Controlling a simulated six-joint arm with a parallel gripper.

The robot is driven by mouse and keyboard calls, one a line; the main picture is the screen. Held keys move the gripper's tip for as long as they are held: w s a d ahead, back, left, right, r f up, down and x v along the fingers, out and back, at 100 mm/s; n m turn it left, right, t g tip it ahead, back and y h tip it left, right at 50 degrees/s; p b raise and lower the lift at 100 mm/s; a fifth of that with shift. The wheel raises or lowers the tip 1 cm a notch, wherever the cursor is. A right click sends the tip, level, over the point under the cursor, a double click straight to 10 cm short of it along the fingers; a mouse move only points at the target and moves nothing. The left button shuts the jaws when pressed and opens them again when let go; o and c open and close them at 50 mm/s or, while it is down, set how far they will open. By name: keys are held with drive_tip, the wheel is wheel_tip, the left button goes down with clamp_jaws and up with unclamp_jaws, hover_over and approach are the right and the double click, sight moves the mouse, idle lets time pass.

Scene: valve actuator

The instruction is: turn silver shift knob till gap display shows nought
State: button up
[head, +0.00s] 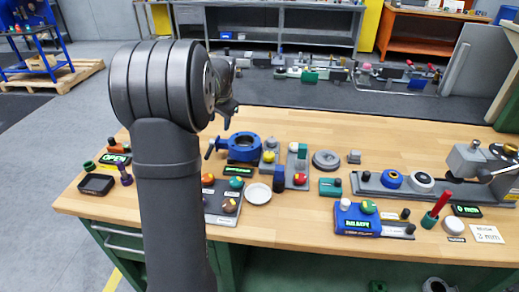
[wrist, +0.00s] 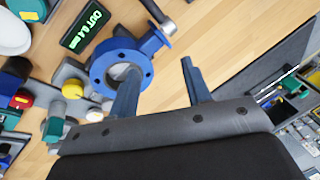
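A blue flanged valve (head: 223,144) stands on the bench and also shows in the wrist view (wrist: 101,66). A grey-silver rod with a round end (wrist: 164,22) projects from its side; I cannot tell for sure that this is the silver shift knob. A small display (wrist: 88,24) by the valve reads "OUT 0.4 mm" in green; in the head view this display (head: 243,170) is too small to read. My gripper (wrist: 160,66) is open and empty, its two fingers apart over the bench beside the valve. In the head view my gripper (head: 229,112) is above and behind the valve, partly hidden.
Another display (head: 467,211) at the right reads "0 mm", near a grey rail device (head: 410,187). Yellow (head: 269,156) and red (head: 299,178) knobs on grey blocks stand right of the valve. A white dish (head: 258,194) lies in front. The bench behind the valve is largely clear.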

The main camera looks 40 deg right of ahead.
drive_tip(key=s+d+r+m, duration=0.3)
drive_tip(key=s+d+m, duration=0.4)
drive_tip(key=m, duration=1.9)
approach(272, 139)
drive_tip(key=shift+h, duration=0.3)
drive_tip(key=x, duration=0.8)
drive_tip(key=shift+a+f, duration=0.3)
drive_tip(key=shift+f, duration=0.1)
drive_tip(key=c, duration=0.7)
